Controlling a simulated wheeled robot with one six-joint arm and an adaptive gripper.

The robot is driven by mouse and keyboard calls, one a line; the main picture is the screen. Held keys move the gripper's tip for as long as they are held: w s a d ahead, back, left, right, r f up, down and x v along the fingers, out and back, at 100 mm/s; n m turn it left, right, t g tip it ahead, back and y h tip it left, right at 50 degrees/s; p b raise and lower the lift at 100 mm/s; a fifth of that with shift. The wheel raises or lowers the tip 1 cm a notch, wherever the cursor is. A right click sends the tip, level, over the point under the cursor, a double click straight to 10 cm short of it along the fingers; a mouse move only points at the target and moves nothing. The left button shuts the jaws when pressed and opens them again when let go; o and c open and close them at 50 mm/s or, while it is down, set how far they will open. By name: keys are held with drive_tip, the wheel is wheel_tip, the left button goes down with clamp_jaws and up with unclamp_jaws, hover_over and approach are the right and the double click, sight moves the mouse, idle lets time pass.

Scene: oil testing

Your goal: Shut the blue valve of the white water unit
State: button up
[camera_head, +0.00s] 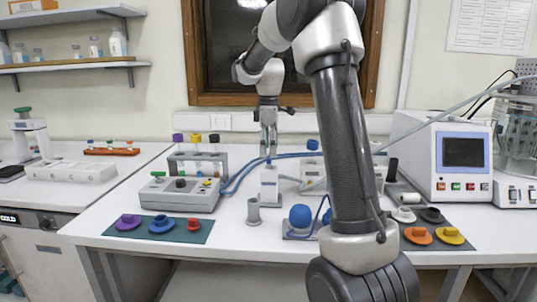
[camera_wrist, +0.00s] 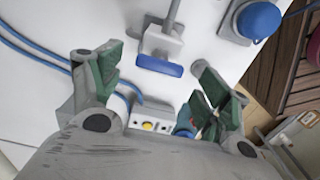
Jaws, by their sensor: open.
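The white water unit (camera_head: 269,186) stands upright near the middle of the bench. In the wrist view it is a white block (camera_wrist: 160,42) with a grey pipe running off it. Its blue valve (camera_wrist: 158,66) is a straight bar on top, lying sideways in the wrist view. My gripper (camera_head: 268,152) points down right above the unit, and its fingers hide part of the unit's top. In the wrist view the green-padded fingers (camera_wrist: 158,68) are spread wide, one on each side of the blue bar, with clear gaps. I cannot tell the exact height between them.
A blue ball (camera_head: 300,216) on a small base and a grey cup (camera_head: 253,212) stand close in front. Blue hoses (camera_head: 240,178) run behind and left. A grey control box (camera_head: 180,195) stands left. My arm hides part of the bench's right side.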

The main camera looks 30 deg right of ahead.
drive_tip(key=shift+f, duration=1.1)
drive_tip(key=c, duration=1)
drive_tip(key=shift+m, duration=0.5)
drive_tip(key=m, duration=0.3)
drive_tip(key=shift+m, duration=0.4)
drive_tip(key=m, duration=0.4)
drive_tip(key=shift+m, duration=0.3)
drive_tip(key=m, duration=0.4)
drive_tip(key=shift+m, duration=2.2)
